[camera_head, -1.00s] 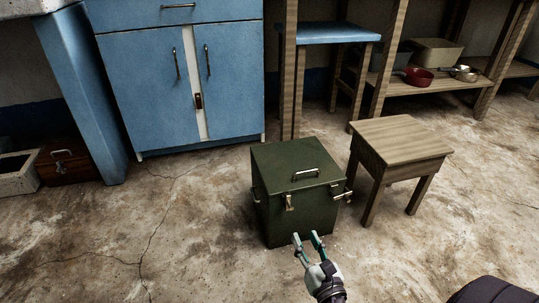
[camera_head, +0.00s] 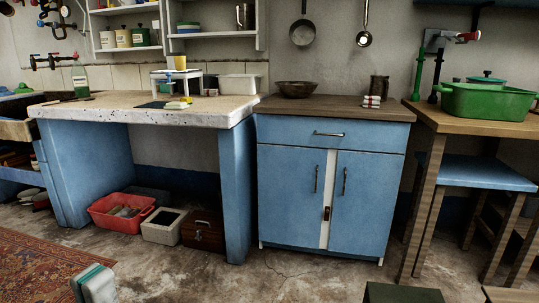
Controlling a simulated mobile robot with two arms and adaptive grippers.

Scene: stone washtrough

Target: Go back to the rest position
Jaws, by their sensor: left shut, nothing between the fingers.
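My left gripper (camera_head: 96,283) shows at the bottom left, cut off by the lower edge of the picture. Its grey and teal fingers are together with nothing between them. It is in front of the patterned rug (camera_head: 40,255), apart from the furniture. My right gripper is not in view.
The blue cabinet (camera_head: 288,190) stands mid-picture, the stone-topped counter (camera_head: 150,105) left of it. A red tub (camera_head: 105,222) and a wooden box (camera_head: 203,235) sit on the floor. A dark green box (camera_head: 400,293) is at the bottom edge. Floor before the cabinet is clear.

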